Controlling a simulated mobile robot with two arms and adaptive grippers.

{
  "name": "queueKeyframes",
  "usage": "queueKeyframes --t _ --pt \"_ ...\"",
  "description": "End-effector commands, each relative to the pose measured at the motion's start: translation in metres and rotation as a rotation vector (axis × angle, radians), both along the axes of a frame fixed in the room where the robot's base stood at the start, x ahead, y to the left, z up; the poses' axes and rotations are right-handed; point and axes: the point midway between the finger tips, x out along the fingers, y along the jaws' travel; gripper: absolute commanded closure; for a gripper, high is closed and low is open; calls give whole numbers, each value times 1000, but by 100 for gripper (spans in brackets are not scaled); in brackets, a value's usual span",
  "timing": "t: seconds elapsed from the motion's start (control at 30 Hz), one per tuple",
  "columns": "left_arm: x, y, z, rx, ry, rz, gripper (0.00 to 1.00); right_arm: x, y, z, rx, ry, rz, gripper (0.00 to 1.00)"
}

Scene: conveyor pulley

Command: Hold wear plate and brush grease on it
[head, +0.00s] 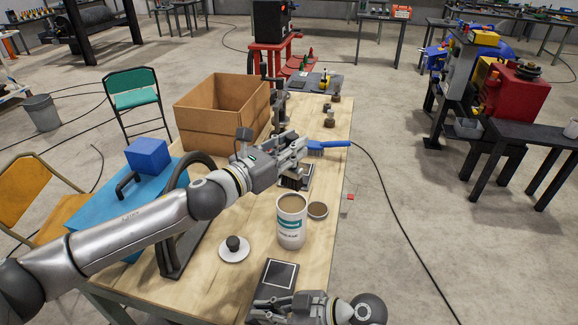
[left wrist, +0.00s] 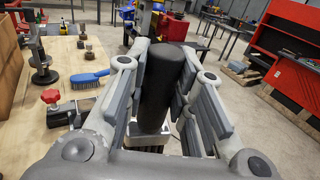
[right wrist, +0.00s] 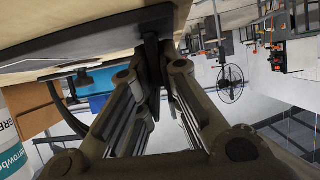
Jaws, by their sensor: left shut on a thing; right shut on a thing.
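My left gripper (head: 298,150) is shut on a brush with a thick black handle (left wrist: 162,85). A pale metal part shows below the handle in the left wrist view, and the fingers hide much of the brush. My right gripper (head: 268,306) is at the near end of the table, shut on the edge of the dark wear plate (head: 279,272). The plate has a pale-outlined square on its face and shows from below in the right wrist view (right wrist: 100,45). The brush is well beyond the plate, apart from it. An open grease tub (head: 291,226) stands between them.
A lid with a black knob (head: 234,249) and a round brown-topped disc (head: 317,210) lie by the tub. A black curved-handled frame stands under my left arm.

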Motion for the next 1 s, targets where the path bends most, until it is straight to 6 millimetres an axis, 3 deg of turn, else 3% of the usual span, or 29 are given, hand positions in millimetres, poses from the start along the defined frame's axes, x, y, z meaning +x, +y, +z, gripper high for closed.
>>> queueKeyframes --t 0.17,0.63,1.0 --pt "2 -1 -7 -2 4 -1 100 0 0 1 1 -2 0 100" --pt "2 -1 -51 -1 1 0 100 0 0 1 1 -2 0 100" --pt "2 -1 -58 -1 -1 0 100 0 0 1 1 -2 0 100"
